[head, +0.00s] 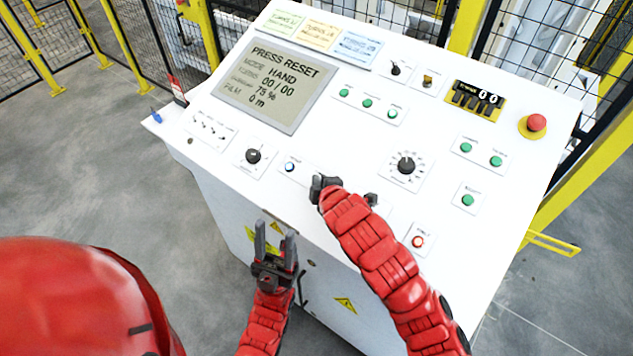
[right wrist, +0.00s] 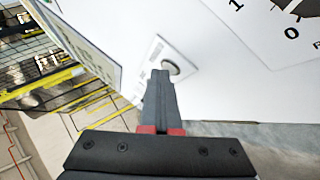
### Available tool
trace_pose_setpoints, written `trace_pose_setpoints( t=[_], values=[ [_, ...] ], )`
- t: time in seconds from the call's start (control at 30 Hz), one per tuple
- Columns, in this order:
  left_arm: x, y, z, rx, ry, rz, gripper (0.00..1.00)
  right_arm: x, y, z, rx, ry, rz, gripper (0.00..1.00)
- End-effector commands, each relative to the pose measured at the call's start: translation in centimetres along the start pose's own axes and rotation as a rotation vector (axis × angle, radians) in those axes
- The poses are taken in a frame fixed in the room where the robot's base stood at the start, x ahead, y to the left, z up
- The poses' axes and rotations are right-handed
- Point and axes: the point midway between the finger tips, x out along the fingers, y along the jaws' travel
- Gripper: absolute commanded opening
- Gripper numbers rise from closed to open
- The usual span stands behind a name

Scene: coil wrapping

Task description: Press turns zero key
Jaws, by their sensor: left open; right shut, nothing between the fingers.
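The white console (head: 330,215) fills the middle of the head view. Its screen (head: 275,84) reads PRESS RESET, mode HAND, 00/00, 75 % and 0 m. I cannot tell which control is the turns zero key. My right gripper (head: 318,187) is shut and empty over the panel's near part, just right of a blue-ringed button (head: 290,166). In the right wrist view its fingertips (right wrist: 160,76) are close to a round button (right wrist: 171,68); contact is unclear. My left gripper (head: 275,238) is open and empty before the console's near edge.
Black knobs (head: 406,165) and green buttons (head: 367,103) stand on the panel. A red emergency button (head: 536,123) is at the right. A red-ringed button (head: 418,241) lies right of my right arm. Yellow-posted mesh fencing (head: 120,45) stands behind.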

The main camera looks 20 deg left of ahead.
Motion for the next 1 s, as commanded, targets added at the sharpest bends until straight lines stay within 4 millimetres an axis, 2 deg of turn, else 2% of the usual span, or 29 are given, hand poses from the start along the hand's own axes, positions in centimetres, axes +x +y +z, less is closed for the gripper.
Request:
trace_pose_setpoints(
  t=[1.0],
  values=[
    [0.3, 0.0, -0.1, 0.000, 0.000, 0.000, 0.50, -1.8, 1.3, -1.2, 0.000, -0.001, -0.001, 0.00]
  ],
)
